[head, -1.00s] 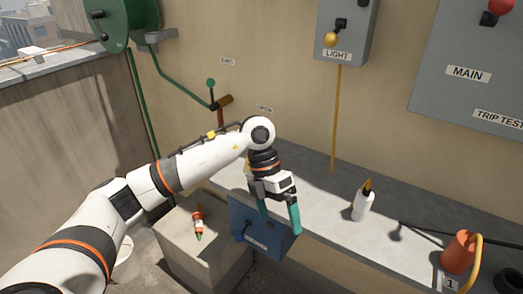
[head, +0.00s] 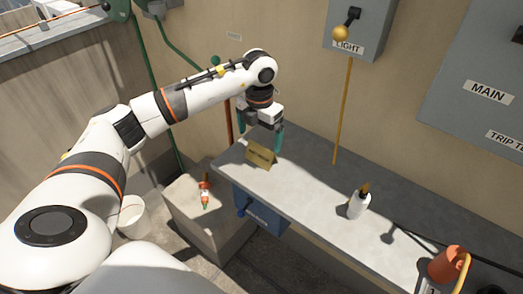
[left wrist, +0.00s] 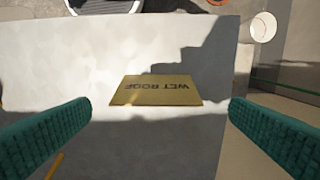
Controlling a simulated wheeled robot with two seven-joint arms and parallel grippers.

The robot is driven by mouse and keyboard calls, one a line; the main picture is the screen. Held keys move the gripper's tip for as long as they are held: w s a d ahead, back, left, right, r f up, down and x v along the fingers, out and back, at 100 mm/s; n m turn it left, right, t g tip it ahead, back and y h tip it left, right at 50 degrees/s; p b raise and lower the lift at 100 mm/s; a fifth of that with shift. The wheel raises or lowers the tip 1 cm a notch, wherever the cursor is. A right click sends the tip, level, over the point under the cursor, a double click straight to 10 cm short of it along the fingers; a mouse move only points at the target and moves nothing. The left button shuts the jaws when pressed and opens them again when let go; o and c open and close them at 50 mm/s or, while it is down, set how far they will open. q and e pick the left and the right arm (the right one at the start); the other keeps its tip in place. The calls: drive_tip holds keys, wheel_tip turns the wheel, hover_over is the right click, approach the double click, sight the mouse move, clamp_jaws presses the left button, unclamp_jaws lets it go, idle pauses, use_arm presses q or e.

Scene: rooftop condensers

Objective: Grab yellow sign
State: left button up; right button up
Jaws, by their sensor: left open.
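The yellow sign (head: 261,156) stands as a small folded tent near the left end of the grey ledge (head: 310,190). In the left wrist view the sign (left wrist: 156,91) lies between my fingers and reads "WET ROOF" upside down. My left gripper (head: 264,143) is open and empty, with teal fingers pointing down just above and behind the sign in the head view. In the left wrist view the open left gripper (left wrist: 160,118) has a finger on each side of the sign, with a gap to both. My right gripper is not in view.
A lower block (head: 190,222) holds an orange-and-white item (head: 204,195). A white bucket (head: 133,219) stands left.

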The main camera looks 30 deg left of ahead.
sight(261, 146)
use_arm(q)
drive_tip(key=shift+w+f, duration=0.1)
drive_tip(key=shift+f, duration=0.6)
drive_tip(key=f+p, duration=0.2)
drive_tip(key=f, duration=0.2)
drive_tip(key=shift+d+f, duration=0.2)
drive_tip(key=shift+w+f, duration=0.1)
drive_tip(key=shift+f, duration=0.3)
drive_tip(key=shift+c, duration=0.6)
drive_tip(key=c, duration=0.8)
